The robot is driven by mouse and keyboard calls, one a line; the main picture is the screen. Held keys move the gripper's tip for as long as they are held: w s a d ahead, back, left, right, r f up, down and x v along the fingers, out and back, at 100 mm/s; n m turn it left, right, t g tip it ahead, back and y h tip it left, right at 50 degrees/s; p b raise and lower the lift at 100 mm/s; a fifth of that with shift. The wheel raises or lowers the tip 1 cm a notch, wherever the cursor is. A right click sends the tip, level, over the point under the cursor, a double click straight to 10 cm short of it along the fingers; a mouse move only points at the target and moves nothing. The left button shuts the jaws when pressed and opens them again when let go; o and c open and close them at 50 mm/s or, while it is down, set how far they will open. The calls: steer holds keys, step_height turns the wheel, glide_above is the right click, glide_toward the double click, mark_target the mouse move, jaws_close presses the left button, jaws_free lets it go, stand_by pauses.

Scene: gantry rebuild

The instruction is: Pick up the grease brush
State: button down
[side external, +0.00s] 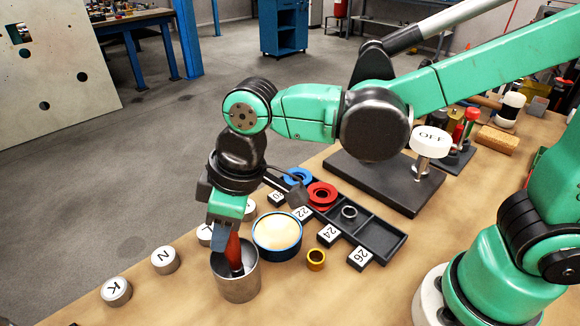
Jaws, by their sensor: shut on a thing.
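The grease brush (233,251) shows as a red-brown handle with a darker lower part. It stands nearly upright, its lower end inside a grey metal cup (240,287) at the front left of the bench. My gripper (226,227) points down over the cup and is shut on the top of the brush handle. The fingertips are partly hidden, and the cup wall hides the brush's lower end. I cannot tell whether the brush touches the cup's bottom.
A blue-rimmed tin of cream-coloured grease (277,232) stands right beside the cup. A black sectioned tray (376,235) with coloured rings and number blocks lies behind. Lettered knobs (165,260) stand to the left. A small brass ring (316,258) is at right. The bench's front middle is clear.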

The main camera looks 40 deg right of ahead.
steer(key=shift+r, duration=0.1)
step_height(320, 180, up, 19)
steer(key=w+d+f+h, duration=0.1)
steer(key=d+f+h, duration=0.1)
steer(key=f, duration=0.6)
steer(key=w+d+f+h, duration=0.1)
steer(key=d+f, duration=0.2)
steer(key=f, duration=0.5)
steer(key=shift+d+h, duration=0.15)
steer(key=shift+h, duration=0.25)
steer(key=shift+f, duration=0.45)
stand_by(1.5)
steer(key=w+v, duration=0.1)
steer(key=v, duration=0.5)
steer(key=shift+d+r, duration=0.35)
steer(key=shift+r, duration=0.25)
steer(key=shift+w, duration=0.1)
